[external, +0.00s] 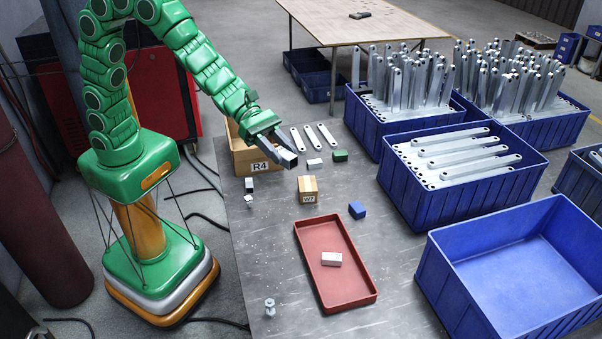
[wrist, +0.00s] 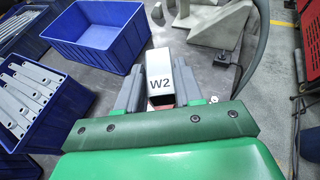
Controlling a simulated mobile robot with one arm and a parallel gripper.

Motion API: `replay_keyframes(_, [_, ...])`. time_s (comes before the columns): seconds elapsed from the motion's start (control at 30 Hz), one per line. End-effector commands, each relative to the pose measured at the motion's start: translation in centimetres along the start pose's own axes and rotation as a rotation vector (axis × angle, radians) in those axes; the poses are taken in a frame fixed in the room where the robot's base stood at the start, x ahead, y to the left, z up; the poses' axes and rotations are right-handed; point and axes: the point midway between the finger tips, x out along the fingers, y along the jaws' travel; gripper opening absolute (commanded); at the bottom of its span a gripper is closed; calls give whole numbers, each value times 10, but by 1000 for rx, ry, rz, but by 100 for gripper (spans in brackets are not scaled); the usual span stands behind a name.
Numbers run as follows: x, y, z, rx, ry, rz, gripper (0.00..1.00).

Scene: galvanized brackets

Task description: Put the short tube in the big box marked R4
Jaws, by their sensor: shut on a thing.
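My gripper (external: 285,148) is shut on a short square metal tube (wrist: 160,80), whose near face reads W2 in the wrist view. The tube also shows at the fingertips in the external view (external: 288,159). One finger lies on each side of it. The big brown box marked R4 (external: 259,167) stands at the table's far left corner. My gripper is above the table, just right of this box's front, and not over its middle. The arm hides part of the box's opening, and its inside is mostly out of sight.
A small brown box with a W label (external: 307,197) stands in front. Right of the R4 box lie flat brackets (external: 311,136), a white block (external: 315,163) and a green block (external: 340,155). A red tray (external: 306,250) holds a pale block. Blue crates (external: 395,200) line the right.

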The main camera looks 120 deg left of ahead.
Motion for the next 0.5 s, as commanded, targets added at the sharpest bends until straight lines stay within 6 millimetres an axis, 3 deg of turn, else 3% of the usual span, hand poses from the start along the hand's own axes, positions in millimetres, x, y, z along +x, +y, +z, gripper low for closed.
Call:
replay_keyframes(0.27, [3,9,0,0,0,0,4])
replay_keyframes(0.5, [16,58,-2,2,0,-4,4])
